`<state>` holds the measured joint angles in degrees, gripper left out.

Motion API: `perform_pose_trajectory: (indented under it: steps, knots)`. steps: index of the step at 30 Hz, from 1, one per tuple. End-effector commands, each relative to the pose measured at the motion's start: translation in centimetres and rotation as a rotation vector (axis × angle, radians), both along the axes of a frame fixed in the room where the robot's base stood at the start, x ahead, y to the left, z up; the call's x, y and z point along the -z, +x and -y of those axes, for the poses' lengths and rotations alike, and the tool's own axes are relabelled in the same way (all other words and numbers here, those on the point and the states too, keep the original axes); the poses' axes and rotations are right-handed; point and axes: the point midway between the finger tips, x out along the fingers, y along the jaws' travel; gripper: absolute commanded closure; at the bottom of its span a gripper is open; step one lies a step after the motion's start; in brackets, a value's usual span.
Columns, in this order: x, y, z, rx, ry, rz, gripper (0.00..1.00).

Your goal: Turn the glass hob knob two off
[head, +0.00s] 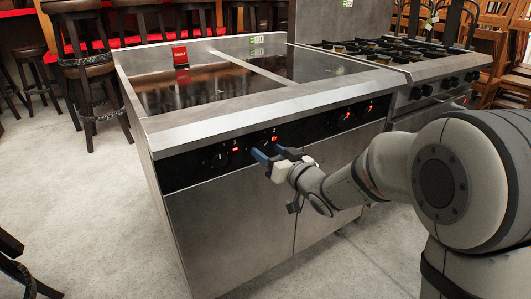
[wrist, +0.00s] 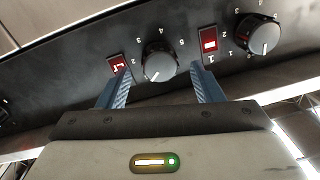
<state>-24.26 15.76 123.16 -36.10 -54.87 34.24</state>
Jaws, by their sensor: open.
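The glass hob unit (head: 220,118) has a black front panel with several round knobs and red-lit switches. My gripper (head: 268,152) is at this panel in the head view, at the second knob from the left, which it largely hides. In the wrist view, which looks upside down, a black knob (wrist: 159,62) with a white pointer line toward the picture's bottom sits between the tips of my open gripper (wrist: 160,73). I cannot tell whether the fingers touch it. Another knob (wrist: 257,34) is to the right there, apart from the fingers.
Red switches (wrist: 119,63) and (wrist: 208,42) sit close beside the fingertips. A red sign (head: 180,57) stands on the glass top.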

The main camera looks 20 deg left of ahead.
Motion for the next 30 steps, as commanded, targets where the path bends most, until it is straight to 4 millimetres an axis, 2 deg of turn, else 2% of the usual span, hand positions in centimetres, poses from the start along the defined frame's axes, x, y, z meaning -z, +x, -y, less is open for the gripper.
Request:
perform_pose_trajectory:
  steps: [6,16,30]
  knots:
    - [0.1,1.5,-1.9,0.001,0.001,0.0,0.4]
    - [0.0,1.7,-2.1,0.003,0.0,0.0,0.41]
    - [0.0,1.7,-2.0,0.004,-0.001,0.0,0.79]
